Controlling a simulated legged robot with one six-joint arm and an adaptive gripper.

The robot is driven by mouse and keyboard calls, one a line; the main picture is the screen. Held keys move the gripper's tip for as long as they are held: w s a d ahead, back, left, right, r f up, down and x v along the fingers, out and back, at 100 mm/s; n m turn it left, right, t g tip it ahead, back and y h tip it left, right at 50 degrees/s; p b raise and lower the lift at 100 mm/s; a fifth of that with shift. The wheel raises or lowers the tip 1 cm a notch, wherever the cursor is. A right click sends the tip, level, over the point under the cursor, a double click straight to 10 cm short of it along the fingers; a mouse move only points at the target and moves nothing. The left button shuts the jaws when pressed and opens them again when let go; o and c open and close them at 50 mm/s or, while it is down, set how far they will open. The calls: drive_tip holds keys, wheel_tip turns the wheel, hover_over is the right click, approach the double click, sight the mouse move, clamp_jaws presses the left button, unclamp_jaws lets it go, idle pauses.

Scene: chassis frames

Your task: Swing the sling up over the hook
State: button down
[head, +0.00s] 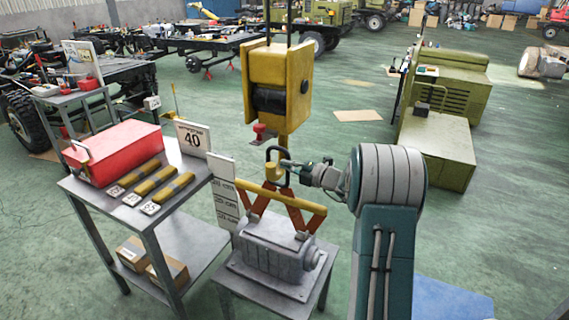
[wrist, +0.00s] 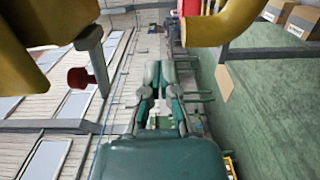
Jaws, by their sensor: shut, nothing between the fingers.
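A yellow hook block (head: 278,90) hangs over the work stand, with a yellow hook (head: 272,172) below it. A dark oval link (head: 287,158) shows at the hook; I cannot tell whether it sits over it. A yellow beam (head: 280,194) with orange sling legs (head: 296,215) stands over a grey gearbox (head: 274,250). My gripper (head: 302,173) is just right of the hook and link, shut and empty; I cannot tell if it touches them.
A grey bench (head: 200,215) at left carries a red box (head: 112,150), several yellow rolled slings (head: 157,180) and a "40" sign (head: 192,138). A red knob (head: 261,130) hangs beside the hook block. A green machine (head: 437,130) stands at right, with open floor between.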

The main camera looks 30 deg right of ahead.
drive_tip(key=s+d, duration=0.6)
drive_tip(key=s+a+r+n+g, duration=0.2)
drive_tip(key=s+a+n+g, duration=0.35)
drive_tip(key=a+n, duration=0.6)
drive_tip(key=s+a+r+n+g, duration=0.3)
drive_tip(key=s+a+n+g, duration=0.3)
drive_tip(key=a+n, duration=0.55)
drive_tip(key=s+a+n+t+h, duration=0.2)
drive_tip(key=s+n+h, duration=0.7)
drive_tip(key=s+n, duration=1)
drive_tip(key=n, duration=0.5)
drive_tip(key=shift+r+n+h, duration=0.15)
drive_tip(key=shift+n+h, duration=0.15)
drive_tip(key=shift+n, duration=0.1)
